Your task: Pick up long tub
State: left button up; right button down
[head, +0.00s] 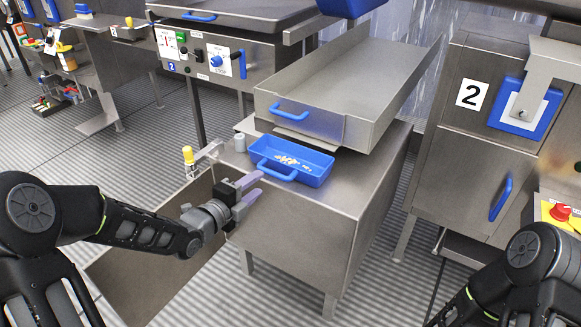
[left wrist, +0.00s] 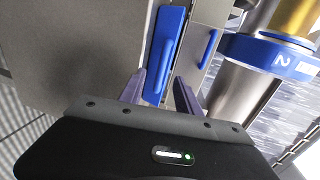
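The long tub (head: 316,172) is a blue, shallow, rectangular tub with a handle on its near side. It stands on the steel cabinet top and holds small pale pieces. My left gripper (head: 261,183) is open and empty, its two purple fingers pointing at the handle from the near left. In the left wrist view the tub (left wrist: 158,55) lies just beyond the fingertips of my left gripper (left wrist: 160,78), with its handle facing them. No contact is clear. My right arm shows at the lower right of the head view, but its gripper is out of view.
A large steel tray (head: 350,90) with a blue handle sits just behind the tub. A small grey cylinder (head: 240,142) stands left of the tub. The cabinet top (head: 350,190) is clear at the right. A yellow-topped part (head: 188,155) is at the left.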

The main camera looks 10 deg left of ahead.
aim_at(270, 174)
pick_arm(q)
jog(key=shift+d, duration=0.1)
jog(key=shift+x, duration=1.3)
jog(key=x, duration=0.5)
jog(key=shift+w+d, duration=0.1)
jog(key=shift+r, duration=0.1)
grip_shut()
dwell(1.1)
